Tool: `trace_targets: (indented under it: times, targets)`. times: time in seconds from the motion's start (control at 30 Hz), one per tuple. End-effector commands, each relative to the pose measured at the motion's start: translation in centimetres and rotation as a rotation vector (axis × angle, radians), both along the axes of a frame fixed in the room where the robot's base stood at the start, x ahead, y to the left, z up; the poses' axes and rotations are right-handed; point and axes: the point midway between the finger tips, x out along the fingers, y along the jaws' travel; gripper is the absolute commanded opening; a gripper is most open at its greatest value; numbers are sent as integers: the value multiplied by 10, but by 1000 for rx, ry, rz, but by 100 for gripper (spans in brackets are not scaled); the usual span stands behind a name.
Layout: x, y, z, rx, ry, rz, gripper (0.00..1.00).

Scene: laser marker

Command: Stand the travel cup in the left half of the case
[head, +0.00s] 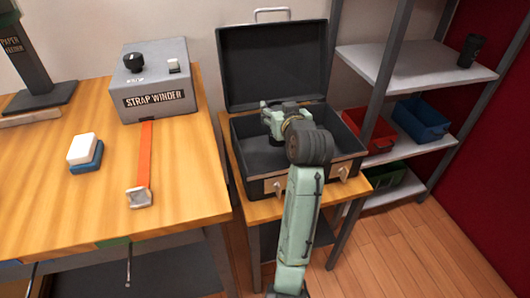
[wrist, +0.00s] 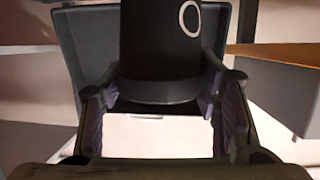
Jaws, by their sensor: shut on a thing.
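The travel cup (wrist: 160,50) is a black cylinder with a pale ring mark, held between the two fingers of my gripper (wrist: 162,98) in the wrist view. My gripper (head: 275,112) is over the open case (head: 252,186) in the head view, near the middle and back of its opening. The cup is not clearly seen in the head view, where my wrist and gripper cover that area. The case is dark, with its lid (head: 272,65) raised at the back. The visible floor in its left half looks bare. My wrist hides much of the right half.
The case stands on a small wooden table (head: 252,211). A workbench at left holds a strap winder (head: 155,80) and a white-and-blue block (head: 84,150). Shelves at right hold a dark object (head: 470,50), a red bin (head: 372,132) and a blue bin (head: 422,118).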

Motion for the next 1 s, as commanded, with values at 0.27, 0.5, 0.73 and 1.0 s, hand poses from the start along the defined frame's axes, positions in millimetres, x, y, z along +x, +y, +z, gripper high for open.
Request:
trace_targets:
  times: [0.27, 0.5, 0.73, 1.0]
  targets:
    - [-1, 0, -50, 2, 6, 0, 45]
    - [-1, 0, -76, 2, 7, 0, 45]
    - [0, 0, -97, 0, 1, 0, 45]
    - [0, 0, -99, 0, 0, 0, 45]
